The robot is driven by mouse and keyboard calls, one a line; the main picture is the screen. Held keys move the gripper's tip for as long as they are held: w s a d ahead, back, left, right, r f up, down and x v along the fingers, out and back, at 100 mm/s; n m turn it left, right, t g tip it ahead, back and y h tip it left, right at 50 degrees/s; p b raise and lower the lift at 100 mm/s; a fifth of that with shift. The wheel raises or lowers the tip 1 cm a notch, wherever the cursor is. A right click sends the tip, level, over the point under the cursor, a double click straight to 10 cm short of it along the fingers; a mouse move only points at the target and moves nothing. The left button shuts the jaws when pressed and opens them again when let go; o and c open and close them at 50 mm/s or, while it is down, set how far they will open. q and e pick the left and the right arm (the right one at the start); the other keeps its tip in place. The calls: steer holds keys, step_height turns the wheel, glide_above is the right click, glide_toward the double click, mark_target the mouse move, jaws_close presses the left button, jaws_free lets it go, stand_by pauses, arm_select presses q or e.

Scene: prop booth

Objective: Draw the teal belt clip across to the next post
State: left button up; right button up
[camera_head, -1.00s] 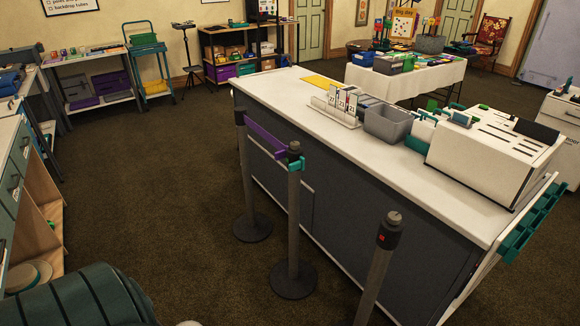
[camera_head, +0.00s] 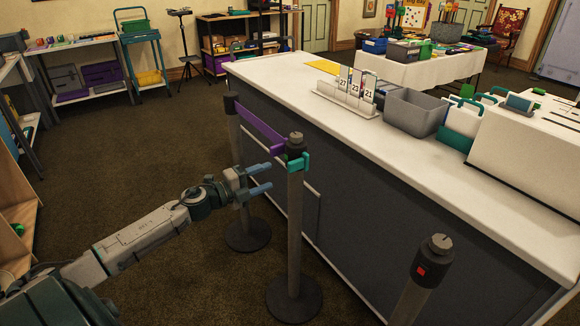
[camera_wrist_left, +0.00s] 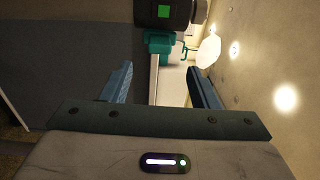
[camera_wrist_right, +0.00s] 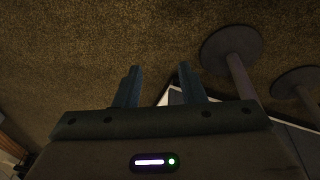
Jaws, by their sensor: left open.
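The teal belt clip (camera_head: 298,162) sits at the head of the middle post (camera_head: 295,220), at the end of a purple belt (camera_head: 262,130) from the back-left post (camera_head: 234,150). My left gripper (camera_head: 271,176) is open and empty, just left of the clip and slightly lower, its fingers pointing toward the post. In the left wrist view the clip (camera_wrist_left: 158,43) shows ahead between the open fingers, below a dark post head with a green square. A third post (camera_head: 434,262), with a red square, stands at the near right. My right gripper (camera_wrist_right: 160,68) is open and empty over carpet.
A long white-topped counter (camera_head: 400,150) runs close behind the posts, carrying a grey bin (camera_head: 413,112) and number cards (camera_head: 355,90). Round post bases (camera_wrist_right: 231,45) stand on the carpet. Open carpet (camera_head: 130,150) lies to the left.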

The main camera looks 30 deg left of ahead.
mark_target(288, 168)
arm_select(q)
steer(key=p+x, duration=0.1)
steer(key=x, duration=0.1)
steer(key=p+x, duration=0.1)
steer(key=x, duration=0.1)
steer(key=shift+w+r, duration=0.1)
steer(key=shift+r, duration=0.15)
steer(key=x, duration=0.2)
steer(key=p+x, duration=0.1)
steer(key=x, duration=0.2)
steer(key=shift+f, duration=0.2)
steer(key=shift+w+d, duration=0.25)
steer(key=shift+w, duration=0.35)
arm_select(e)
steer(key=s+d+f, duration=0.1)
steer(key=s+f, duration=0.3)
steer(key=f, duration=0.7)
steer(key=shift+s+g, duration=0.2)
steer(key=shift+g, duration=0.1)
arm_select(q)
steer(key=shift+c, duration=0.4)
jaws_close()
arm_select(e)
steer(key=shift+r, duration=0.1)
